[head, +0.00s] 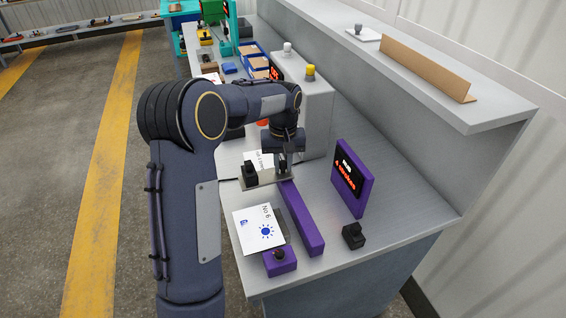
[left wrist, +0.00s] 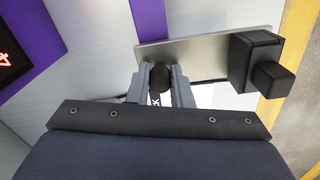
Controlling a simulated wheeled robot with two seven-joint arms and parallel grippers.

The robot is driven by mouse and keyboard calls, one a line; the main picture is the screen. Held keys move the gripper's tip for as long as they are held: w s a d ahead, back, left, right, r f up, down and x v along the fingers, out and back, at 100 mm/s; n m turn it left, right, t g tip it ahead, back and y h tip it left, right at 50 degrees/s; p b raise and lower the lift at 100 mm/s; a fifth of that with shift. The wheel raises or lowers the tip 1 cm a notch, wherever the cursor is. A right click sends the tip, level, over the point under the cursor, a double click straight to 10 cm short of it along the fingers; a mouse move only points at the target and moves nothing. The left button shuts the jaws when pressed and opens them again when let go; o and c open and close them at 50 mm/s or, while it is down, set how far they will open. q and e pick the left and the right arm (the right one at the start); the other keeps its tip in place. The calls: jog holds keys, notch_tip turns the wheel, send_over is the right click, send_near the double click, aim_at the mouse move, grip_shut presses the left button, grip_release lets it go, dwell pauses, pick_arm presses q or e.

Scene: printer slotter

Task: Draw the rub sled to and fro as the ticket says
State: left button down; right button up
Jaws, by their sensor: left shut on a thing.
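The rub sled is a flat metal plate (head: 266,179) with a black block (head: 250,174) at its left end and a dark knob (left wrist: 160,76). It lies at the far part of a long purple rail (head: 303,222), which also shows in the left wrist view (left wrist: 149,18). My left gripper (head: 284,167) is shut on the knob, its fingers on both sides of it in the left wrist view. A white ticket (head: 257,229) reads "No 6" with a blue sun-like mark. A purple panel (head: 350,178) shows red text that seems to say "4 strokes". My right gripper is not seen.
A pale housing with a yellow button (head: 310,72) stands behind the sled. A raised shelf (head: 400,70) runs along the right.

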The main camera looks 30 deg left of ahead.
pick_arm(q)
jog(key=shift+s+d, duration=0.35)
jog(key=shift+d, duration=0.1)
jog(key=s+d, duration=0.3)
jog(key=s+d+b, duration=0.1)
jog(key=s+d, duration=0.2)
jog(key=d, duration=0.1)
jog(key=s+d+b, duration=0.1)
jog(key=s+d, duration=0.2)
jog(key=d, duration=0.1)
jog(key=shift+s, duration=0.2)
jog(key=c, duration=1.3)
grip_release()
notch_tip(320, 180, up, 8)
jog(key=shift+s, duration=0.1)
